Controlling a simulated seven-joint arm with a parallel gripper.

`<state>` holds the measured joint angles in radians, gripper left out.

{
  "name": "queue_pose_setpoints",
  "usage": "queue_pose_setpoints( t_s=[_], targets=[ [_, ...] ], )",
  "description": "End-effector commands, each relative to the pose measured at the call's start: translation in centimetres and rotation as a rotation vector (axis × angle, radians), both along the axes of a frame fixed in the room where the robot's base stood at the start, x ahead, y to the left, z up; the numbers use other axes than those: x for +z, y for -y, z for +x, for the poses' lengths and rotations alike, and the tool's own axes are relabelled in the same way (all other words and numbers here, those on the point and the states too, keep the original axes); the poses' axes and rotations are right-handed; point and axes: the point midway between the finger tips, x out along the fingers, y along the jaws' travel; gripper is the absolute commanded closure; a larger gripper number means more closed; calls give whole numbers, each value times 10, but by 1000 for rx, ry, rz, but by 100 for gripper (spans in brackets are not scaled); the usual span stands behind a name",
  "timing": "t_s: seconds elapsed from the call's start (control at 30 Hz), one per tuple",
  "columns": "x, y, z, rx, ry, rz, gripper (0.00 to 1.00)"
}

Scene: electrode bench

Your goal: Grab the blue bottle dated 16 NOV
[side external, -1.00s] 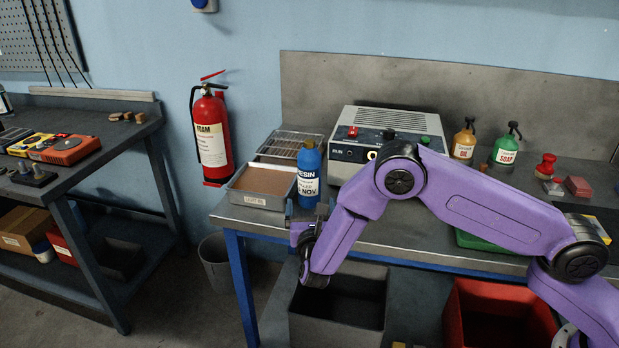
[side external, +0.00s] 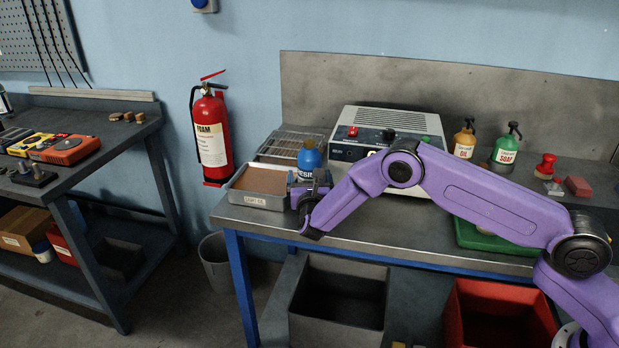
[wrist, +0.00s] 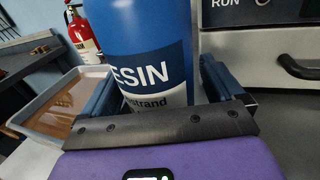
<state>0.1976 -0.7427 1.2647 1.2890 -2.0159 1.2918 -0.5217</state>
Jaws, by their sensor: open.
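The blue bottle (side external: 309,158) stands upright on the bench, just right of the shallow tray. Its label reads "RESIN" in the wrist view (wrist: 150,40); the date on the label is hidden now. My gripper (side external: 309,180) is in front of the bottle and hides its lower part in the side view. In the wrist view my gripper (wrist: 160,88) is open, with one blue finger on each side of the bottle. Whether the fingers touch it cannot be told.
The shallow tray (side external: 240,197) is close on the left, with a wire rack (side external: 277,147) behind. A white instrument (side external: 345,140) stands behind right. Oil (side external: 464,142) and soap (side external: 506,150) bottles are farther right. Open bins (side external: 345,262) sit below the bench edge.

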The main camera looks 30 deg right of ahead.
Motion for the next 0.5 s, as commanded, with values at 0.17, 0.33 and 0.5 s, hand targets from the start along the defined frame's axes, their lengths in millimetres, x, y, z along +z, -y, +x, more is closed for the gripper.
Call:
queue_pose_setpoints(
  t_s=[0.17,0.33,0.5],
  targets=[
    [0,3,6,1,-1,0,5],
    [0,3,6,1,-1,0,5],
    [0,3,6,1,0,0,61]
  ],
)
